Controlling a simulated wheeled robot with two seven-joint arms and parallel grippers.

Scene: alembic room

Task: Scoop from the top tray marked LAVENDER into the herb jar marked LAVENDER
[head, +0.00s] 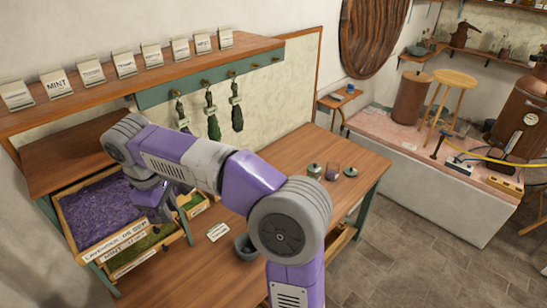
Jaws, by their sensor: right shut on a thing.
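The top tray marked LAVENDER (117,240) is at the left, full of purple lavender (100,208). My right arm crosses the table, and my right gripper (158,212) points down over the tray's right side. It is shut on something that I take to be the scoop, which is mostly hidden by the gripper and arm. A small open glass jar (333,171) with something purple in it stands at the table's far right; I cannot read a label on it. My left gripper is not in view.
A tray marked MINT (132,262) sits below the lavender tray. A grey bowl (244,246) and a small card (218,231) are on the wooden table (205,268). A lidded jar (314,171) and a loose lid (351,171) flank the glass jar. Herb bundles (213,122) hang behind.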

